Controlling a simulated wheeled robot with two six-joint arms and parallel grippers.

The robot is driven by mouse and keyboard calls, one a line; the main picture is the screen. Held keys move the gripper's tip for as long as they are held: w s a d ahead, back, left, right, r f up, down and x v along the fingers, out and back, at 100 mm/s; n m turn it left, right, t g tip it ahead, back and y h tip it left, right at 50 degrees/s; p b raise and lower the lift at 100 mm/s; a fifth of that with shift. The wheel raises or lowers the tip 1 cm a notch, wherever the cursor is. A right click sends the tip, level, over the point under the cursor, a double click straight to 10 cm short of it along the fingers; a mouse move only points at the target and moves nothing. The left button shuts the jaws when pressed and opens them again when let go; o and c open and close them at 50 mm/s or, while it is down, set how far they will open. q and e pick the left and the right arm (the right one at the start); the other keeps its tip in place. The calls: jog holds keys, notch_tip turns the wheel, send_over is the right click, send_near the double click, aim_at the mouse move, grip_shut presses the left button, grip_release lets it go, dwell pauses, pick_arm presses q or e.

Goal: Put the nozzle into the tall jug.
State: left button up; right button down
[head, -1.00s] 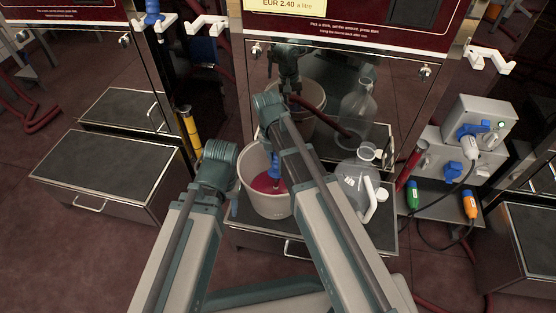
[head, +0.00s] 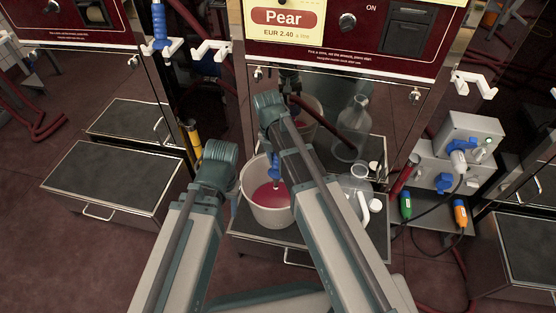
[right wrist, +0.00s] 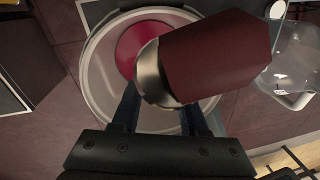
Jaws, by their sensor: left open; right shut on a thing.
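The blue nozzle (head: 273,170) points down over the white bucket (head: 250,205), which holds pink-red liquid. I cannot tell whether its tip is inside the bucket. My right gripper (right wrist: 158,115) is shut on the nozzle; a metal collar and dark red hose (right wrist: 215,55) hide the grip. In the head view my right arm hides this gripper. The clear tall jug (head: 357,182), with a white handle, stands right of the bucket, partly behind my right arm. It also shows in the right wrist view (right wrist: 296,65). My left gripper (head: 234,199) is open beside the bucket's left side, mostly hidden.
The bucket and jug stand on a dark platform (head: 300,243) before a mirror-like panel (head: 330,105) that reflects them. White hooks (head: 474,84) stick out above. A grey socket box (head: 470,135) with cables stands at right. Another platform (head: 110,180) at left is empty.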

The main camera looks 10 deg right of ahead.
jog(key=shift+r+p, duration=4.45)
jog(key=shift+r, duration=0.3)
pick_arm(q)
notch_tip(320, 180, up, 10)
jog(key=shift+f, duration=0.25)
jog(key=shift+s+d, duration=0.1)
jog(key=shift+s, duration=0.05)
pick_arm(e)
jog(key=shift+s+f, duration=0.1)
jog(key=shift+s, duration=0.05)
